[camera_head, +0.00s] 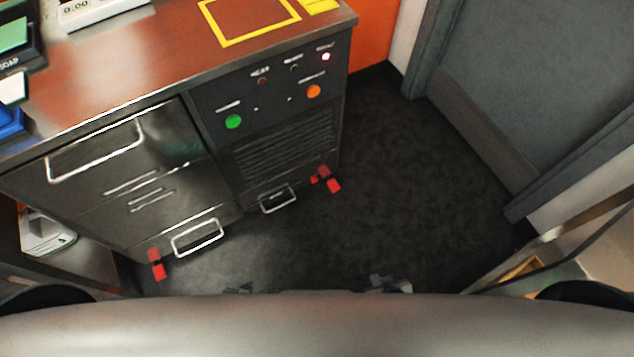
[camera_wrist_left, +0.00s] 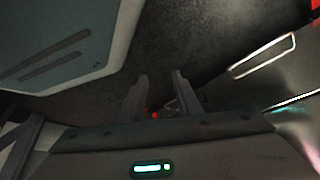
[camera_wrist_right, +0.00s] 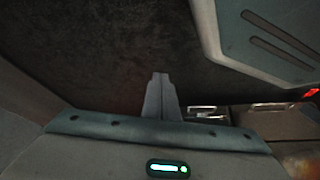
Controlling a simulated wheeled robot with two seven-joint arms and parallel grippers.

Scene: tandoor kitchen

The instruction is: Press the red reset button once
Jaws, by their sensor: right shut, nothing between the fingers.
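A dark control panel (camera_head: 270,85) is on the front of the steel cabinet in the head view. It carries a round green button (camera_head: 233,121) and a round orange-red button (camera_head: 314,91), each below a small white label. Above them is a row of small lamps, the rightmost lamp (camera_head: 325,56) glowing pinkish red. The labels are too small to read. My left gripper (camera_head: 238,289) is low in front of my body, well away from the panel; its fingers (camera_wrist_left: 160,92) stand apart and empty. My right gripper (camera_head: 390,285) is also low; its fingers (camera_wrist_right: 160,82) are together, holding nothing.
The cabinet's drawers have protruding handles (camera_head: 198,238), and red casters (camera_head: 157,265) show at its foot. A yellow square outline (camera_head: 250,38) marks the worktop. Dark floor (camera_head: 410,190) is clear right of the cabinet, up to a grey door (camera_head: 540,80).

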